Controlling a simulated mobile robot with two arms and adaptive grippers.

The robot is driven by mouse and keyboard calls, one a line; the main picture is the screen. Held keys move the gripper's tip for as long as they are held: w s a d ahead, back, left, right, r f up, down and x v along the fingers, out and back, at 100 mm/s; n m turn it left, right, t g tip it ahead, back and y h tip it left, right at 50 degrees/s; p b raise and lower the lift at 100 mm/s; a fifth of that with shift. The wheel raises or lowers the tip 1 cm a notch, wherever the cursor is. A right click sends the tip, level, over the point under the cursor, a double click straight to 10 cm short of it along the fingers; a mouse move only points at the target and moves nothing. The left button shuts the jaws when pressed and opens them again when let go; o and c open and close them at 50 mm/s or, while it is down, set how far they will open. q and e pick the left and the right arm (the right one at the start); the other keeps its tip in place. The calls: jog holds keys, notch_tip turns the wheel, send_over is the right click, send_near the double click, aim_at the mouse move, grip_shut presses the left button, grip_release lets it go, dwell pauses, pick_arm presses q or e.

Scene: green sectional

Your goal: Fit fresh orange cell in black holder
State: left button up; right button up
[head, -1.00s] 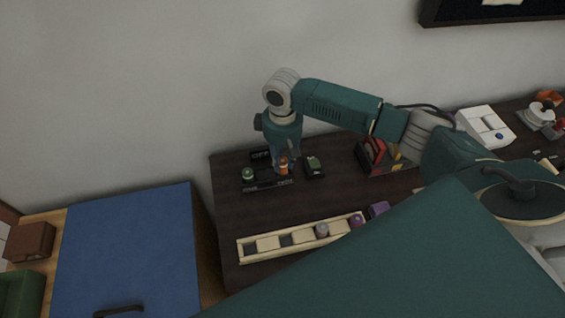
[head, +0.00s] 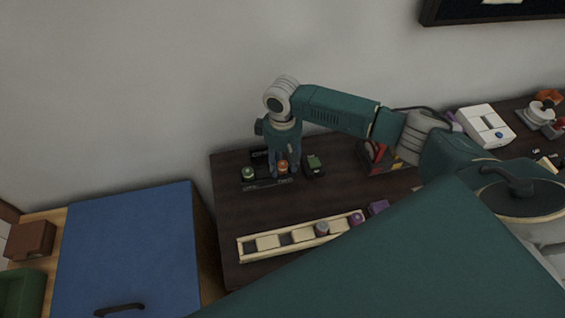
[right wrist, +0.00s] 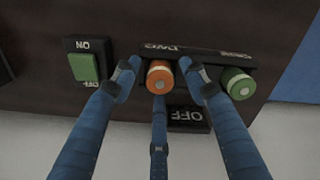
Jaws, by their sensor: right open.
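The orange cell (head: 282,167) stands upright at the right end of the black holder (head: 262,186), and a green cell (head: 248,174) stands at its left end. In the right wrist view the orange cell (right wrist: 160,78) seems seated at the holder (right wrist: 195,60), with the green cell (right wrist: 238,84) to its right. My right gripper (head: 284,172) is open, pointing down over the orange cell. In the right wrist view its fingers (right wrist: 162,76) are spread on either side of the cell, with gaps showing. My left gripper is out of view.
A green ON/OFF switch (head: 314,163) sits right of the holder. An OFF sign (right wrist: 188,118) lies behind it. A long cream tray (head: 268,256) holds a grey cell (head: 321,229) and a purple cell (head: 356,218). Dark table is clear between holder and tray.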

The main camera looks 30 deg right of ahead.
aim_at(283, 164)
notch_tip(283, 164, up, 12)
jog(key=b, duration=0.1)
jog(key=shift+s, duration=0.1)
dwell(0.7)
